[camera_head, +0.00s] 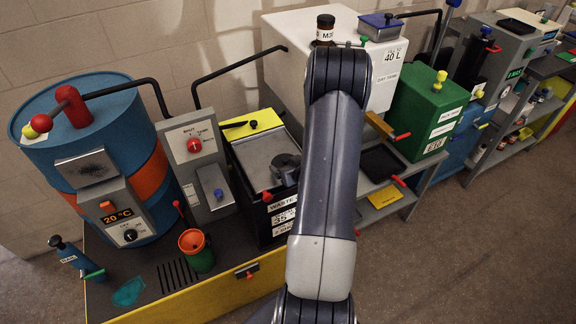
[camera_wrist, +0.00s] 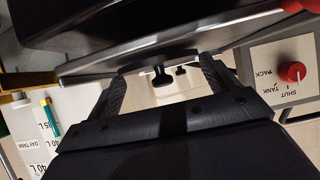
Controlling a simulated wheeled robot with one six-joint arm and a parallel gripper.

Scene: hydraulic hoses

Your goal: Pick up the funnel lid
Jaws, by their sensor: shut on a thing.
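In the wrist view the two fingers of my gripper (camera_wrist: 163,70) stand apart with a dark, flat piece (camera_wrist: 165,58) between their tips, a black knob hanging from it. I take this piece to be the funnel lid; its outline is partly hidden. In the head view a round dark grey piece (camera_head: 286,166) shows beside my arm over the waste tank (camera_head: 262,202), probably the same lid. My arm hides the fingers there. I cannot tell whether the lid touches the tank top.
A panel with a red knob (camera_head: 194,146) stands left of the waste tank. An orange-green funnel-shaped cup (camera_head: 195,250) stands on the bench in front. A blue drum (camera_head: 75,160) is at the far left. A white day tank (camera_head: 300,40) and a green tank (camera_head: 425,110) stand to the right.

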